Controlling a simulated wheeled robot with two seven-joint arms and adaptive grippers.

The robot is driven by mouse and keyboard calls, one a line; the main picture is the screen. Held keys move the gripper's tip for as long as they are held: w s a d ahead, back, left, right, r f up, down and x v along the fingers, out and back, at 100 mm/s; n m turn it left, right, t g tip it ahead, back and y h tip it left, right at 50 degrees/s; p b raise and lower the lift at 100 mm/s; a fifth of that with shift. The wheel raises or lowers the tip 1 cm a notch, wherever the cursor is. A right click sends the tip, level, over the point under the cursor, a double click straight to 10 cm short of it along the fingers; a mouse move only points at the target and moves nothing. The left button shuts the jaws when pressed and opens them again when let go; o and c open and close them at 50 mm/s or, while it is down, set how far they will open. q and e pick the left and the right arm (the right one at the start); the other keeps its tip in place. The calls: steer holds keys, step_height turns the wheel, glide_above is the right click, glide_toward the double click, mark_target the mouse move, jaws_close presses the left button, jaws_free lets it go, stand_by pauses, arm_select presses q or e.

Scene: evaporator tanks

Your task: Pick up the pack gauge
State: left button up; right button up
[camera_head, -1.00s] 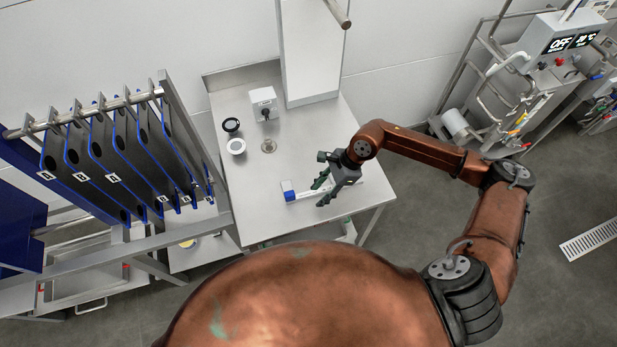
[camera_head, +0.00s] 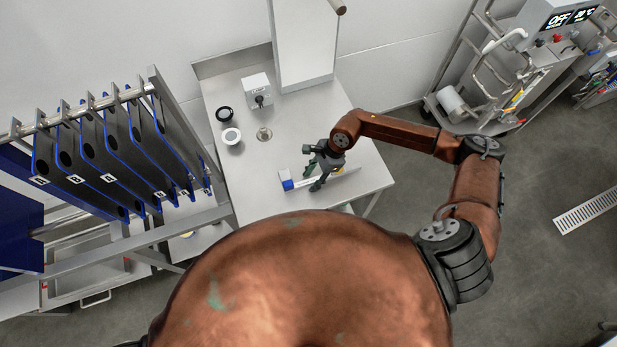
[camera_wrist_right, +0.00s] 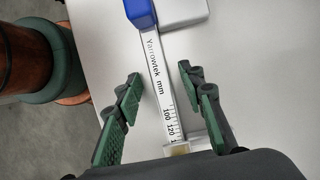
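The pack gauge is a pale ruler-like bar with a blue end (camera_head: 287,185), lying on the steel table. In the right wrist view its scale bar (camera_wrist_right: 159,75) reads "Yarrowtek mm", and its blue end is at the top. My right gripper (camera_head: 312,183) is over the bar, to the right of the blue end. In the right wrist view my right gripper (camera_wrist_right: 160,76) is open, one green-padded finger on each side of the bar, with gaps on both sides. I cannot tell its exact height above the table. My left gripper is not in view.
A pale block (camera_wrist_right: 183,12) lies beside the blue end. A rack of blue-edged plates (camera_head: 105,150) stands left. The table's left middle is clear.

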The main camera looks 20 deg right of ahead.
steer(key=shift+w+f, duration=0.1)
steer(key=shift+f, duration=0.05)
steer(key=shift+c, duration=0.2)
steer(key=c, duration=0.6)
jaws_close()
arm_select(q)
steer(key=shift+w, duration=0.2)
